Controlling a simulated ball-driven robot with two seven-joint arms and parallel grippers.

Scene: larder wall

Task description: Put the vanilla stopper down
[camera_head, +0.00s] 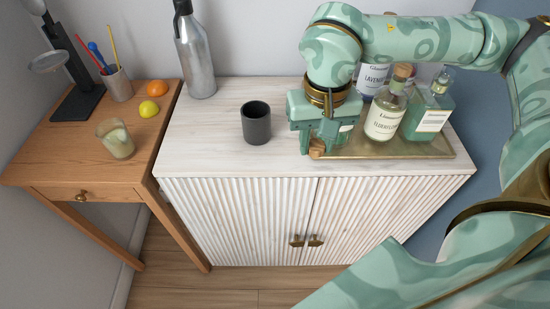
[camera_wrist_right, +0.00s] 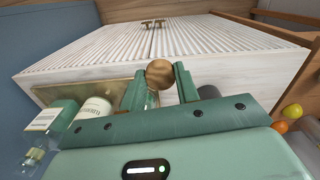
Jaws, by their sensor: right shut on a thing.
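My right gripper (camera_head: 318,143) is at the left end of the brass tray (camera_head: 385,150) on the cabinet. It is shut on a round wooden stopper (camera_head: 316,150), low near the tray's front left corner. In the right wrist view the stopper (camera_wrist_right: 159,73) sits between the two green fingers (camera_wrist_right: 160,84). A partly hidden glass bottle shows just behind the fingers; its label cannot be read. Whether the stopper touches anything below is hidden. My left gripper is not in view.
Stoppered elderflower bottle (camera_head: 384,120), green bottle (camera_head: 428,117) and lavender bottle (camera_head: 372,78) crowd the tray's right and back. A dark cup (camera_head: 256,122) stands left of the gripper, and a steel bottle (camera_head: 195,55) behind. The cabinet top's front left is clear.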

